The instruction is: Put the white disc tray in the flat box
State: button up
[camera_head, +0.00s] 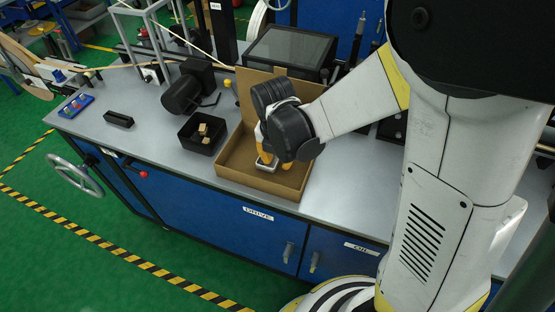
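The flat box (236,178) is an open brown cardboard box on the grey bench top, with its back flap standing up. My gripper (273,159) points down inside the box outline, with its orange-yellow fingers low over the box floor. A small pale, rimmed piece (267,164) shows at the fingertips, within the box outline. It may be the white disc tray, but most of it is hidden by my gripper. I cannot tell whether the fingers hold it or whether it touches the box floor.
A black bin (203,138) with small tan blocks stands left of the box. A black motor-like unit (184,92) and a dark screen (291,48) stand behind. A black bar (118,119) lies farther left. The bench front left of the box is clear.

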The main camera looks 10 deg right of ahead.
notch_tip(320, 180, up, 12)
jog(key=s+p, duration=0.2)
jog(key=p, duration=0.3)
jog(key=s+d+r+m+t, duration=0.2)
jog(key=s+d+r+m, duration=0.2)
jog(key=m, duration=1)
jog(key=s+d+r+m+t, duration=0.3)
jog(key=s+r+m, duration=0.2)
jog(key=m, duration=1)
jog(key=shift+s+d+r+t+y, duration=0.3)
jog(key=shift+s+d+y, duration=0.05)
jog(key=shift+s+y, duration=0.05)
